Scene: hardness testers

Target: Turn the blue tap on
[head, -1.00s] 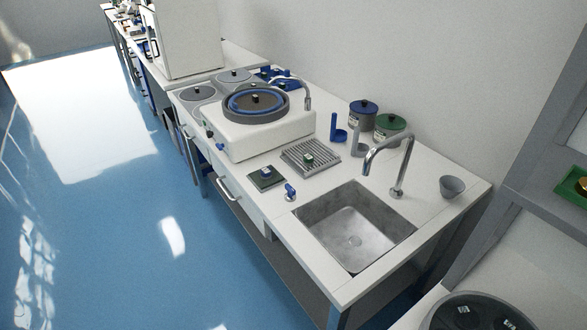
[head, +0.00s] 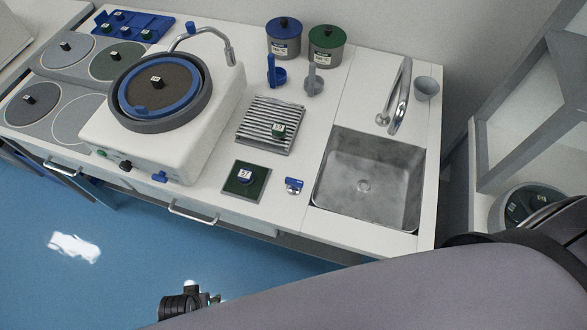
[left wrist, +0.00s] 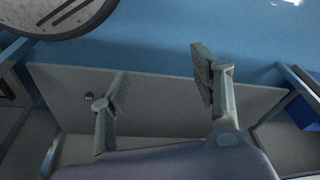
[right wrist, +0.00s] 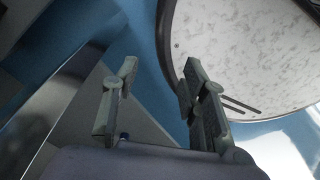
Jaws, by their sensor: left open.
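A small blue tap handle (head: 293,185) sits on a pale round base on the white worktop, left of the steel sink (head: 368,181). A curved chrome spout (head: 400,97) rises behind the sink. A blue knob (head: 159,176) also shows on the front of the white polishing machine (head: 210,115). My left gripper (left wrist: 162,68) is open and empty in the left wrist view, over blue floor and a grey panel. My right gripper (right wrist: 157,76) has its fingers apart and empty in the right wrist view. Neither gripper's fingers show clearly in the head view.
A green-topped block (head: 246,181) and a ribbed grey rack (head: 268,126) stand left of the tap. Two lidded jars (head: 326,46) stand at the back. A grey cup (head: 426,88) is right of the spout. My grey arm crosses the lower right, below the bench.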

